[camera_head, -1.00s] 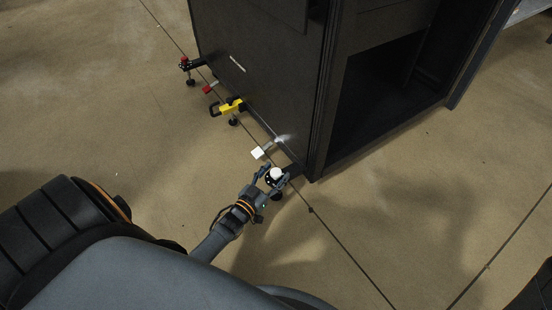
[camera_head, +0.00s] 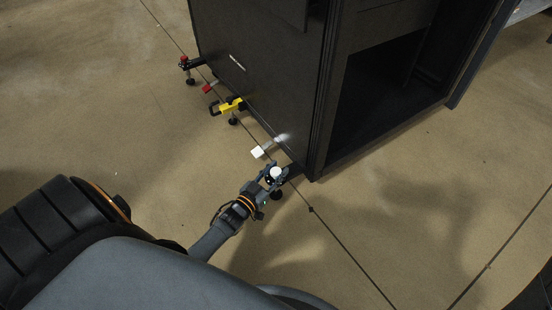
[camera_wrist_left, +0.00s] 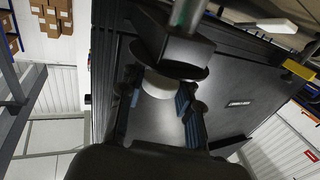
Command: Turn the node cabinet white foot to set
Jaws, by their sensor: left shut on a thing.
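The dark node cabinet (camera_head: 270,75) stands on the brown floor, and its side panel fills much of the left wrist view (camera_wrist_left: 235,75). The white foot (camera_head: 276,173) is a round white knob at the cabinet's near bottom corner, with a dark pad below it. My left gripper (camera_head: 272,177) is shut on the white foot from the near side. In the left wrist view the white knob (camera_wrist_left: 160,84) sits between the blue-padded fingers, below a dark bracket (camera_wrist_left: 170,50). The fingers hide part of the foot. My right gripper is not in view.
A white lever (camera_head: 258,152) sticks out low on the cabinet's side, close to my left gripper. Farther along are a yellow-handled foot (camera_head: 232,104), a red tab (camera_head: 210,87) and a red-topped foot (camera_head: 185,62). The floor right of the gripper is clear.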

